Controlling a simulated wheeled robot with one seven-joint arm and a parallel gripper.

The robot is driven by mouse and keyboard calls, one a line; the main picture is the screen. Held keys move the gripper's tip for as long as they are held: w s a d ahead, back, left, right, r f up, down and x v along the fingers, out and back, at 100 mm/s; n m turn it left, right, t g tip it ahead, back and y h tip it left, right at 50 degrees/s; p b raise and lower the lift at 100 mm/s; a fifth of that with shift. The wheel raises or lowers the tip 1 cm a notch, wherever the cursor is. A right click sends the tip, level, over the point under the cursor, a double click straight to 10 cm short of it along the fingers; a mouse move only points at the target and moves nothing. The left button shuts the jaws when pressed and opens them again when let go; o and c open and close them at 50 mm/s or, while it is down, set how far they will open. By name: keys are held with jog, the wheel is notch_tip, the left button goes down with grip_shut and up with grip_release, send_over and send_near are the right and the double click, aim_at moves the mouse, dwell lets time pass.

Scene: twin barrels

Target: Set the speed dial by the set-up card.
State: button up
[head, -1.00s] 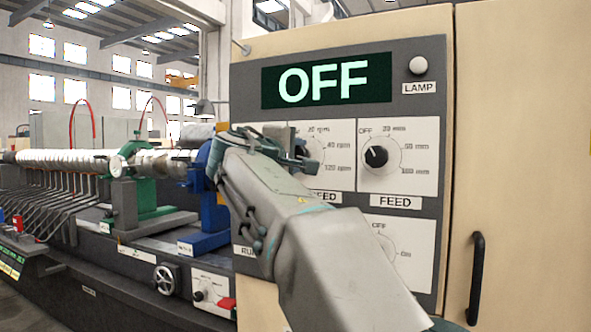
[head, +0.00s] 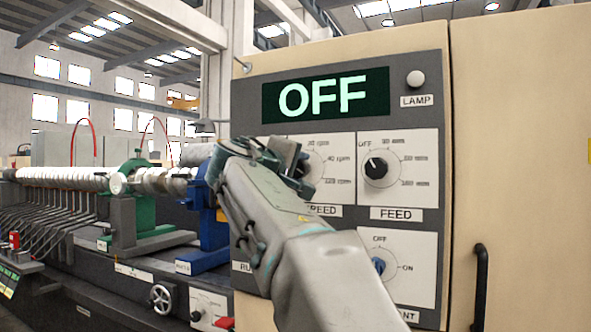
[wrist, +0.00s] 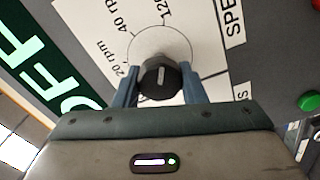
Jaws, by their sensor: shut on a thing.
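The speed dial (wrist: 161,77) is a dark round knob with a white pointer mark, on a white plate lettered 20 rpm, 40 rpm and 120. My gripper (wrist: 160,86) has one blue-grey finger on each side of the knob and is shut on it. The mark lies nearly upright in the wrist view; I cannot tell exactly which setting it meets. In the head view my gripper (head: 300,166) covers most of the dial. The display (head: 325,95) above reads OFF in pale green. I cannot make out a set-up card.
The feed dial (head: 376,168) sits just right of the speed dial, with a blue-knobbed switch (head: 379,266) below it. A lamp button (head: 416,78) is at the panel's top right. A black handle (head: 479,287) juts out at right. Machine rollers (head: 75,175) stretch left.

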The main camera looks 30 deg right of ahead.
jog(key=o, duration=1)
jog(key=v, duration=1.3)
jog(key=shift+s+a, duration=0.25)
jog(key=shift+a, duration=0.05)
jog(key=shift+p, duration=0.35)
